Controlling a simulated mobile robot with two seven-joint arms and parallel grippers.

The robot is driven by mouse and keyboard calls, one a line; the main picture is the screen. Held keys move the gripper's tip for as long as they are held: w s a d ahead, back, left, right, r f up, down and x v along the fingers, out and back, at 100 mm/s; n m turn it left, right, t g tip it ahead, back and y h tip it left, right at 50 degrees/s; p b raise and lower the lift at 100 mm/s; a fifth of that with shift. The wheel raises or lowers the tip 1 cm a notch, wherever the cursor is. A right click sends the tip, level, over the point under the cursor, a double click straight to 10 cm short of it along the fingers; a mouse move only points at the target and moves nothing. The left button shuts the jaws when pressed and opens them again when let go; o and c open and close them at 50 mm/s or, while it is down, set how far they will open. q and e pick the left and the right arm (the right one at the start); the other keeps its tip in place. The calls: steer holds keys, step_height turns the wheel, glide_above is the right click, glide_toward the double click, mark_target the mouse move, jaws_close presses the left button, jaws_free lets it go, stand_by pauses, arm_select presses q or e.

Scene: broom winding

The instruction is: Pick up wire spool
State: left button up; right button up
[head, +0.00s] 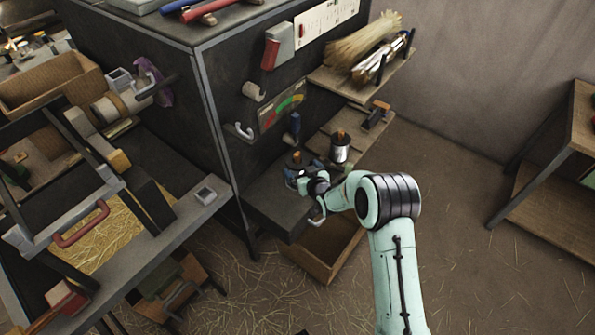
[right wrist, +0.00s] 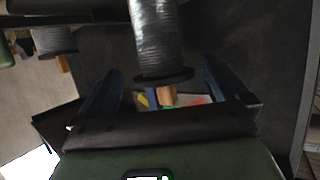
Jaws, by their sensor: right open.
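A wire spool (right wrist: 155,35) with grey wire, a dark flange and a wooden peg end fills the upper middle of the right wrist view. My right gripper (right wrist: 158,85) is open, with one blue finger on each side of the spool's flange end. I cannot tell whether the fingers touch it. In the head view my right gripper (head: 300,178) is at the small dark shelf, and the spool there (head: 297,158) is partly hidden behind it. A second wire spool (head: 340,150) stands upright just right of it; it also shows in the right wrist view (right wrist: 55,41). My left gripper is out of view.
The dark machine cabinet (head: 225,110) rises left of the shelf (head: 272,205). An open wooden drawer or box (head: 330,250) is below my right gripper. Wooden shelves with straw bundles (head: 362,42) are at the back. The straw-strewn floor (head: 480,250) is clear to the right.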

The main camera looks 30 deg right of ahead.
mark_target(297, 164)
steer(key=shift+x, duration=2.4)
steer(key=c, duration=1.2)
steer(key=shift+r, duration=0.1)
steer(key=shift+c, duration=1)
steer(key=shift+r, duration=0.1)
